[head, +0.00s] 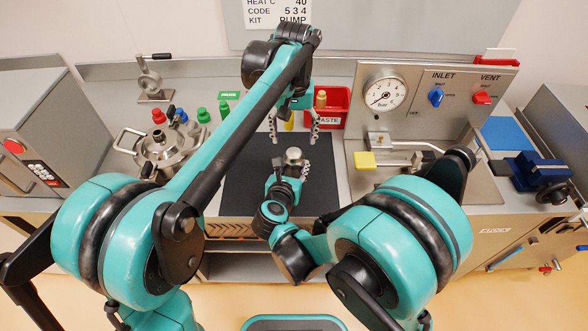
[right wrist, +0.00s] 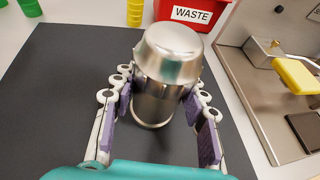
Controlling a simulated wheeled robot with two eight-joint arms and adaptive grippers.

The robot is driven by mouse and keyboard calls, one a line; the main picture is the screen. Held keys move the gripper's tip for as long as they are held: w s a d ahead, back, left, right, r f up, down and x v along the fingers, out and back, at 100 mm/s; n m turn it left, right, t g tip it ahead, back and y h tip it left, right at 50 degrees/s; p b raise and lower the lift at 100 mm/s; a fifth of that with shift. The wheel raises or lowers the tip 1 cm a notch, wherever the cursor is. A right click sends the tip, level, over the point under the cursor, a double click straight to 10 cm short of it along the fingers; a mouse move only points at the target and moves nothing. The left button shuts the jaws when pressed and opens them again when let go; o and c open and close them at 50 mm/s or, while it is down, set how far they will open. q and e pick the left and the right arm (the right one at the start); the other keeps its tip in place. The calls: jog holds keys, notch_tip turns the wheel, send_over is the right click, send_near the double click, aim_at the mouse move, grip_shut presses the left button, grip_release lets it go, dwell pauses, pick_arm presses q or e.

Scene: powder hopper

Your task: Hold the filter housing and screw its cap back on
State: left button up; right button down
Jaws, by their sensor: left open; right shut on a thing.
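The filter housing (right wrist: 155,103) is a shiny metal cylinder, upright over the dark mat (right wrist: 60,100). Its wider metal cap (right wrist: 172,50) sits on its top in the right wrist view; I cannot tell how far it is threaded. In the head view the cap (head: 293,153) shows as a small bright top. My right gripper (right wrist: 158,88) is shut on the housing, with purple pads on both sides below the cap. My left gripper (head: 294,137) is open and empty, pointing down just above the cap, its fingers spread wider than it.
A red waste bin (head: 341,99) stands behind the mat, with a yellow and several green items to its left. A metal pot (head: 168,150) is on the left. A gauge panel (head: 415,95) with valves and a yellow-handled fixture (head: 365,159) are on the right.

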aim_at(294, 152)
pick_arm(q)
jog(key=shift+r, duration=0.2)
jog(key=shift+f, duration=4)
